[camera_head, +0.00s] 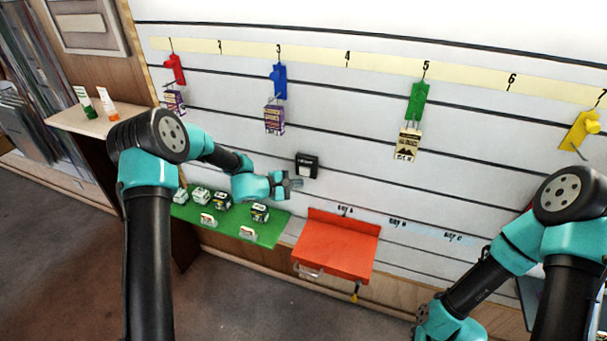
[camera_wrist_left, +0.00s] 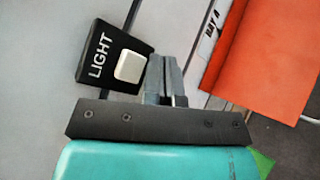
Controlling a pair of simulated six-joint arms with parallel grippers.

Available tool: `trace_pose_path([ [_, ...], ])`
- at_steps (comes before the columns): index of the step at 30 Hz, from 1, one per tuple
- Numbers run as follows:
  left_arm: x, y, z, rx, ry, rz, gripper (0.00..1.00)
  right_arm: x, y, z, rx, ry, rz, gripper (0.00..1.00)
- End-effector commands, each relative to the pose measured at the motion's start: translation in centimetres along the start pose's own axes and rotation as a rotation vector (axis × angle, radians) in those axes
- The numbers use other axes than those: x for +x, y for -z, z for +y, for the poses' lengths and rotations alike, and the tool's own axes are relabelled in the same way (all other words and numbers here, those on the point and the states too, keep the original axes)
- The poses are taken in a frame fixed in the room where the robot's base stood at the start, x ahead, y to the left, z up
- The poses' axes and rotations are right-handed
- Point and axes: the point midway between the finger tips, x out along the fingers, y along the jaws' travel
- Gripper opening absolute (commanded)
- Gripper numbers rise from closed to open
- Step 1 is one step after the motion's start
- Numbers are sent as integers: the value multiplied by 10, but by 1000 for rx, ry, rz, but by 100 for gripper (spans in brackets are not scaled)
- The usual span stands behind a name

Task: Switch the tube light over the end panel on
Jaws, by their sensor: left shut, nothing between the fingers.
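The light switch (camera_head: 307,166) is a small black box on the white slatted wall. In the left wrist view it reads LIGHT and has a pale square button (camera_wrist_left: 130,67). My left gripper (camera_head: 297,184) is just below the switch in the head view, shut and empty. In the left wrist view its closed fingers (camera_wrist_left: 165,72) are close beside the button's right side; I cannot tell whether they touch the box. The tube light and end panel are not identifiable in these views.
A green shelf (camera_head: 270,234) with several small boxes lies below my left forearm. A red shelf (camera_head: 335,250) juts out right of it and also shows in the wrist view (camera_wrist_left: 265,55). The wall around the switch is clear.

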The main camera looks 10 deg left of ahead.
Motion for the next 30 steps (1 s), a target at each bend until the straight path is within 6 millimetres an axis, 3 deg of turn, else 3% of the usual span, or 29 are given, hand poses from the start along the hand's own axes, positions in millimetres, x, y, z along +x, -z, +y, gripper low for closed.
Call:
trace_pose_path([
  [12, -21, -15, -15, -1, 0, 2, 0, 0, 0, 0, 0, 0, 0, 0],
  [26, -22, -16, -16, 0, 1, 1, 0, 0, 0, 0, 0, 0, 0, 0],
  [30, -23, -18, -32, -4, 48, 3, 0, 0, 0, 0, 0, 0, 0, 0],
])
